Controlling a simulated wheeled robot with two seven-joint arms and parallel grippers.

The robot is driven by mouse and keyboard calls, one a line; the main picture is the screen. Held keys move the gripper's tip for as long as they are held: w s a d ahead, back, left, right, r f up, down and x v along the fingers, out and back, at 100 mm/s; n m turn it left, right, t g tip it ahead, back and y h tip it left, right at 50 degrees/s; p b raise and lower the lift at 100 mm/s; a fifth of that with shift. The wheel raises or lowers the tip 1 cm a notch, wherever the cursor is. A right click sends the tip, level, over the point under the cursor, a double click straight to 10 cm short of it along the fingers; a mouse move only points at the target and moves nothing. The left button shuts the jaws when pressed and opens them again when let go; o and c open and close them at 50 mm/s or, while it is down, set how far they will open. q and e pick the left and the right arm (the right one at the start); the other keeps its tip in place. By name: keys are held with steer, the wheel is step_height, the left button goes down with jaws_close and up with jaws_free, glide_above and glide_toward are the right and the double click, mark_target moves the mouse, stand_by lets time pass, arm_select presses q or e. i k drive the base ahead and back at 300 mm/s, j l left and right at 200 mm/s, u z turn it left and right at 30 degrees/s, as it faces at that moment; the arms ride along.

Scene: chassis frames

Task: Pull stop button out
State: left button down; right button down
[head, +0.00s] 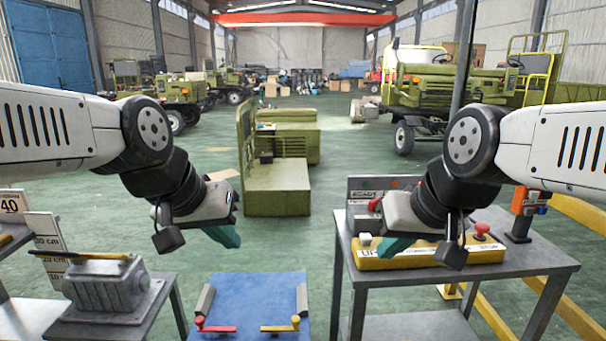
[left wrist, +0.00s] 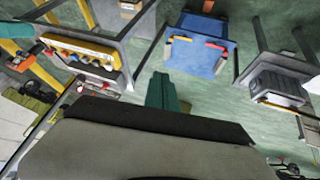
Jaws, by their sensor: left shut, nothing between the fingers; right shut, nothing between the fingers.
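A red stop button (head: 482,229) stands on the right end of a long yellow control box (head: 487,252) on the right-hand table. A white button (head: 366,238) is at the box's left end. The yellow box also shows in the left wrist view (left wrist: 75,47), with small controls that I cannot tell apart. My right gripper (head: 393,247) is shut and empty, its teal fingers in front of the left half of the box; I cannot tell whether they touch it. My left gripper (head: 230,237) is shut and empty over open floor, away from the box; its teal fingers show in the left wrist view (left wrist: 164,92).
A grey metal table (head: 530,262) carries the yellow box. A blue table (head: 248,300) with red and yellow handles stands at the front centre. A grey casting (head: 105,287) lies on a stand at left.

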mark_target(482, 229)
steer(key=z, duration=1.35)
steer(key=i+l+z, duration=0.1)
steer(key=i+z, duration=0.2)
steer(key=i, duration=0.7)
